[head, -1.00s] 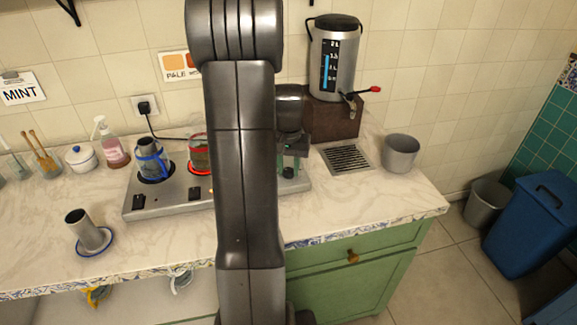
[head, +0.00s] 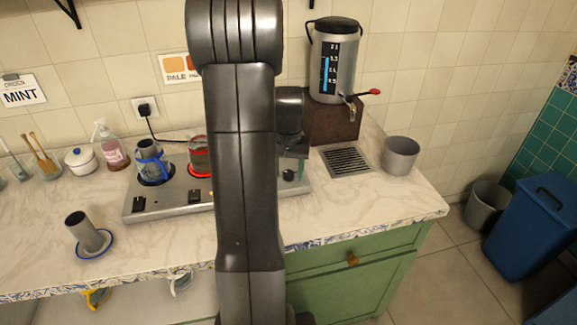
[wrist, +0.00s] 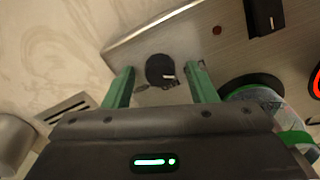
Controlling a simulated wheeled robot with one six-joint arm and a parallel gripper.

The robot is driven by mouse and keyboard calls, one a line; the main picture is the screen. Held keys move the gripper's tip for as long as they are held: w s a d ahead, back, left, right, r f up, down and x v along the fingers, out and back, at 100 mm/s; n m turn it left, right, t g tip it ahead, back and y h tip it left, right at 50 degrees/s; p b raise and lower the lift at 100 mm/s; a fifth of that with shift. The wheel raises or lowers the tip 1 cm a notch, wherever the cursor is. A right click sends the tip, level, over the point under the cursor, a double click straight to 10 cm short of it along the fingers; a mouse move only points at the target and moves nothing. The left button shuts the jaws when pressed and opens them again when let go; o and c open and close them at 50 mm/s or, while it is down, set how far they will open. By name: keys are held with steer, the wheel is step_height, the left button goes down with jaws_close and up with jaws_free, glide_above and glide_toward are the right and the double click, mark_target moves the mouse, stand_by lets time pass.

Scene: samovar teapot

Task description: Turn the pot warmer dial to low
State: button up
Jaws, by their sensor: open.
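The pot warmer (head: 165,205) is a long brushed-metal plate on the counter, partly hidden by my arm in the head view. Its black round dial (head: 288,174) is at the right end. In the wrist view the dial (wrist: 160,69) has a pale pointer mark and lies between the green fingers of my gripper (wrist: 160,80). The fingers are open, one on each side of the dial, with gaps to it. I cannot tell how far above the plate their tips are. A black rocker switch (wrist: 264,16) and a small dark red lamp (wrist: 217,30) are also on the plate.
A blue-banded pot (head: 150,163) and a red-banded pot (head: 200,155) stand on the warmer. A glass vessel with a green band (wrist: 265,100) is right of my gripper in the wrist view. A drain grate (head: 347,160), a grey bin (head: 400,155) and the samovar (head: 333,70) are to the right.

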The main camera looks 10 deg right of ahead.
mark_target(289, 172)
step_height(289, 172, up, 14)
stand_by(0.5)
steer(key=shift+f, duration=0.15)
step_height(289, 172, down, 14)
steer(key=shift+r, duration=0.1)
stand_by(0.4)
steer(key=shift+r, duration=0.1)
